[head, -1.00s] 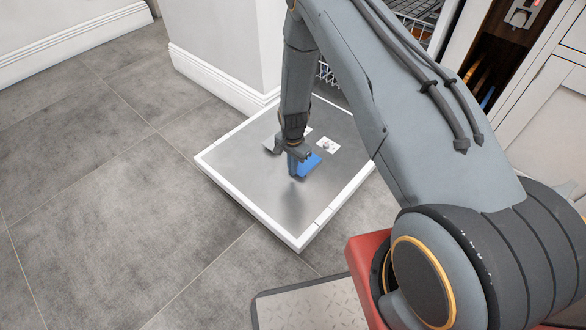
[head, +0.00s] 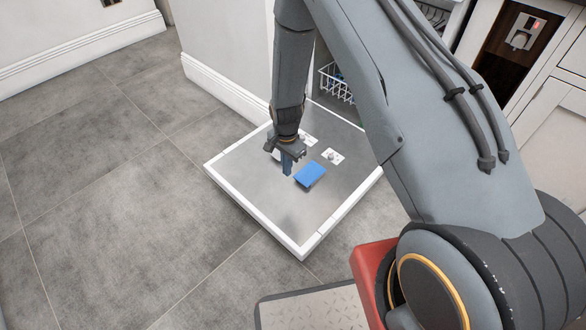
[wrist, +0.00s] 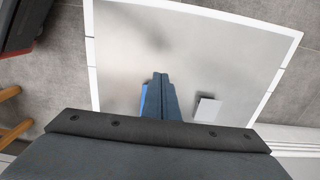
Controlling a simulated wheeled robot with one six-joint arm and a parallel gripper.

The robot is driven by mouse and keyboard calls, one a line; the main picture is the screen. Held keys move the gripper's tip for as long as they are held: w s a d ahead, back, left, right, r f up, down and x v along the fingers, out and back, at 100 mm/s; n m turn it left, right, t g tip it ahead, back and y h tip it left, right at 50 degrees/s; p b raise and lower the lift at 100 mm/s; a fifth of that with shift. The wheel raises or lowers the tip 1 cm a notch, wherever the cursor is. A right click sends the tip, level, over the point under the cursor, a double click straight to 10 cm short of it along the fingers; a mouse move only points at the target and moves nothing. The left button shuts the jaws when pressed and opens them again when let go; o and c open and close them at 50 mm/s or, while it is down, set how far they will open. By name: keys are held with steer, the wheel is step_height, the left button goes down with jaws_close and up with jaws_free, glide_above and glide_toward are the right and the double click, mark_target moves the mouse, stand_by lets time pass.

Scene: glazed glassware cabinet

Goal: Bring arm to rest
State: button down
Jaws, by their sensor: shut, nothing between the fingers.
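My arm reaches down over a flat grey metal panel (head: 262,205) with a white rim, low above the floor. My gripper (head: 287,170) is shut and empty over the panel's middle. In the wrist view the fingers (wrist: 162,82) lie together, pointing at the panel (wrist: 215,50). A blue flat piece (head: 310,175) on the panel is just right of the fingers in the head view. In the wrist view it shows partly behind the fingers (wrist: 144,97). I cannot tell the gap between fingertips and panel.
A white fitting (head: 333,156) sits on the panel near its back edge; a pale square (wrist: 208,108) shows in the wrist view. A wire rack (head: 335,82) stands behind the panel. A white wall (head: 225,45) is at the back. Grey floor tiles (head: 110,190) at left are clear.

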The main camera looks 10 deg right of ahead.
steer(key=shift+s+a+r, duration=0.2)
steer(key=shift+s+r, duration=0.05)
steer(key=shift+r, duration=0.1)
steer(key=s+a+r+n, duration=0.1)
steer(key=s+r+n, duration=0.25)
steer(key=r, duration=0.95)
steer(key=s+a+r+n, duration=0.1)
steer(key=s+r+n, duration=0.25)
steer(key=r, duration=0.95)
steer(key=s+d+r+n, duration=0.1)
steer(key=s+r+n, duration=0.3)
steer(key=s+r, duration=0.55)
steer(key=s+d+r+n, duration=0.1)
steer(key=s+r+n, duration=0.35)
steer(key=s, duration=0.75)
steer(key=d+r+m+p, duration=0.4)
steer(key=d+r+p, duration=0.5)
steer(key=p, duration=1)
step_height(320, 180, up, 3)
steer(key=shift+w+d+m, duration=0.15)
steer(key=shift+d+m, duration=0.2)
